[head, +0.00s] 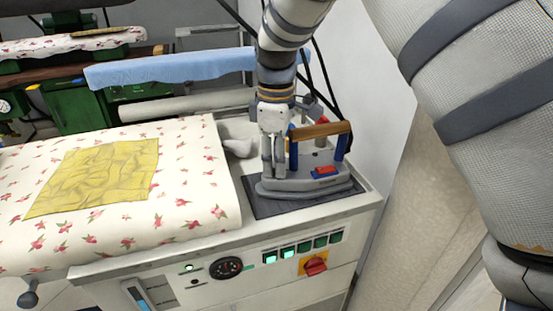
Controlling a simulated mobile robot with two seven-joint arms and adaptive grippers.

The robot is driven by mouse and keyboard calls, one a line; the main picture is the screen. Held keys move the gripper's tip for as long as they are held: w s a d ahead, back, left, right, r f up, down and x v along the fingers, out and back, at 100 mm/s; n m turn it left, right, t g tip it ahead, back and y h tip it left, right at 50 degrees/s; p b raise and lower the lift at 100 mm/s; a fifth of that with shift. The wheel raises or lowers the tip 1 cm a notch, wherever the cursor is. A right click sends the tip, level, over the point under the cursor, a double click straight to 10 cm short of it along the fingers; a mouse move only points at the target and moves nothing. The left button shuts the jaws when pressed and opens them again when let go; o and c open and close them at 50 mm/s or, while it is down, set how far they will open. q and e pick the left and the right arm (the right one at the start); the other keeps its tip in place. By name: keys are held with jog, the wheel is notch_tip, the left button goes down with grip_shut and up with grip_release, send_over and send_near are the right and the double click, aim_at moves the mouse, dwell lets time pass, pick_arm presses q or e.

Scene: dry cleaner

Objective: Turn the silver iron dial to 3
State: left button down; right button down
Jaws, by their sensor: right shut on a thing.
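The silver iron (333,185) stands flat on a dark pad (262,208) at the right end of the pressing table. It has a wooden handle (325,130) on blue posts and a red switch block (325,171) on top. My right gripper (273,175) points down onto the left part of the iron's top, beside the handle. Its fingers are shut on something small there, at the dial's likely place. The dial and its numbers are hidden behind the fingers, so its setting cannot be read. My left gripper is not in view.
A padded board with a flowered cover (195,190) bears a yellow cloth (100,178). The table front has a gauge (227,267), green buttons (303,247) and a red rotary knob (315,266). A white wall (365,100) stands close at the right. A blue-covered board (170,68) is behind.

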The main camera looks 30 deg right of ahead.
jog(key=shift+f, duration=0.1)
dwell(0.5)
jog(key=c, duration=1.3)
grip_release()
notch_tip(320, 180, up, 12)
jog(key=shift+r, duration=0.1)
